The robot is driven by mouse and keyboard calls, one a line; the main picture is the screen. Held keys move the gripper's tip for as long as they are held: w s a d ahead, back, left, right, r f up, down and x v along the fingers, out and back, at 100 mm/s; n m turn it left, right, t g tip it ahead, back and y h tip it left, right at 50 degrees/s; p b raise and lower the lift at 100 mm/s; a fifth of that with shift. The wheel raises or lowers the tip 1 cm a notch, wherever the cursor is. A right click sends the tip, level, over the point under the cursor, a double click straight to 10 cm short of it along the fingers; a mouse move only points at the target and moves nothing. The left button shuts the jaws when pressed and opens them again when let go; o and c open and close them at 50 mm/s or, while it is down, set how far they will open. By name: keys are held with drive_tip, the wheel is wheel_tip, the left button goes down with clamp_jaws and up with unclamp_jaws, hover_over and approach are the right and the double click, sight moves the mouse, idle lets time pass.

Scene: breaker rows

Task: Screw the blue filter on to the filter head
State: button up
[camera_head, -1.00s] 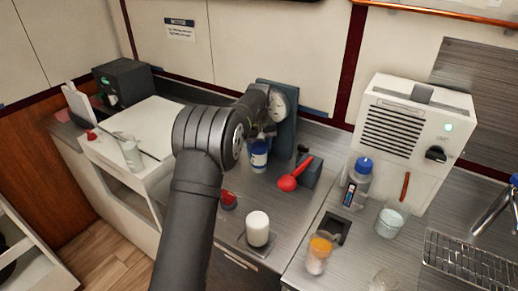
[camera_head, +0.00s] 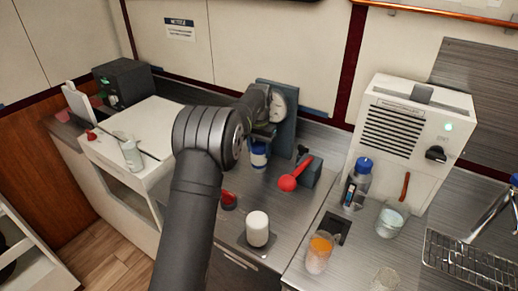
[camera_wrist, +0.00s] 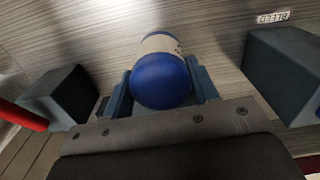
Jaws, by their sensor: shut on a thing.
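The blue filter (camera_head: 259,156), with a white band, is upright under my wrist at the back of the counter. In the wrist view the blue filter (camera_wrist: 161,80) sits between my gripper's two blue-grey fingers (camera_wrist: 162,92), its rounded blue end toward the camera. My gripper (camera_head: 262,136) is shut on it and is partly hidden by my arm in the head view. A blue-grey upright stand (camera_head: 288,128) with a pale round face is just behind the filter. The filter head cannot be made out clearly, so I cannot tell whether the filter touches it.
A red-handled tool (camera_head: 290,182) and a dark block (camera_head: 310,170) stand right of the filter. A white cylinder (camera_head: 257,228) and a red-topped item (camera_head: 228,200) stand in front. Farther right are a blue-capped bottle (camera_head: 360,180), an orange-topped jar (camera_head: 320,250) and a white machine (camera_head: 408,140).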

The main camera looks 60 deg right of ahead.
drive_tip(key=o, duration=0.8)
drive_tip(key=shift+o, duration=0.2)
drive_tip(key=n, duration=0.4)
drive_tip(key=shift+n, duration=0.4)
drive_tip(key=n, duration=1.3)
drive_tip(key=shift+n, duration=0.3)
